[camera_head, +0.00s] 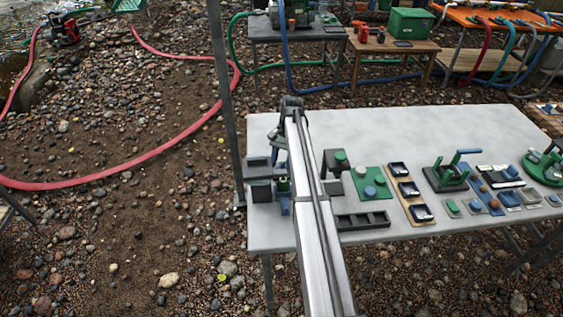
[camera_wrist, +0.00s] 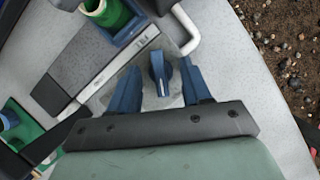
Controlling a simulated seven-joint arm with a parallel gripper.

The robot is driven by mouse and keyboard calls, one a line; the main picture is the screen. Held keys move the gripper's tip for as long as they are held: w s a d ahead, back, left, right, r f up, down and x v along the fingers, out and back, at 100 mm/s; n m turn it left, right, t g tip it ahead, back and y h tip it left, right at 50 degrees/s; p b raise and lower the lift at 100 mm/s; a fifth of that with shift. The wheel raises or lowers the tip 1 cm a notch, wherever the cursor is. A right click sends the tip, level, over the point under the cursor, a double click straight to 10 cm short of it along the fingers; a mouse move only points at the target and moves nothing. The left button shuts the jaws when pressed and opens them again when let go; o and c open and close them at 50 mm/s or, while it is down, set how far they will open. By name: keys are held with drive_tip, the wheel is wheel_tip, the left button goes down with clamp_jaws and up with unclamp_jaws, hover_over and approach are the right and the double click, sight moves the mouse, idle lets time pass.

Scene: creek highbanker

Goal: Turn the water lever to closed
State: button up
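The likely water lever is a small blue knob (camera_wrist: 160,72) with a pale mark on top, on a light grey plate in the wrist view. My gripper (camera_wrist: 158,67) is open, with one dark blue finger on each side of the knob. Gaps show between the knob and both fingers, so it is not gripped. In the head view, my arm hides the knob and the fingers; its far end is over the left part of the white table (camera_head: 440,130).
A green cylinder in a blue holder (camera_wrist: 112,14), a bent metal pipe (camera_wrist: 187,30) and a dark grey slab (camera_wrist: 80,62) are close to my gripper. A green board (camera_head: 371,183) and a tan board (camera_head: 405,192) with dark trays are to the right. Gravel lies beyond the table edge.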

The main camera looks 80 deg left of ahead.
drive_tip(key=c, duration=0.8)
drive_tip(key=shift+c, duration=0.2)
drive_tip(key=shift+n, duration=0.3)
drive_tip(key=shift+s+n+t, duration=0.1)
drive_tip(key=shift+n+t, duration=0.45)
drive_tip(key=shift+n, duration=0.75)
drive_tip(key=shift+s+n+t, duration=0.1)
drive_tip(key=shift+n+t, duration=0.45)
drive_tip(key=shift+n, duration=0.75)
drive_tip(key=o, duration=1)
drive_tip(key=shift+a, duration=0.1)
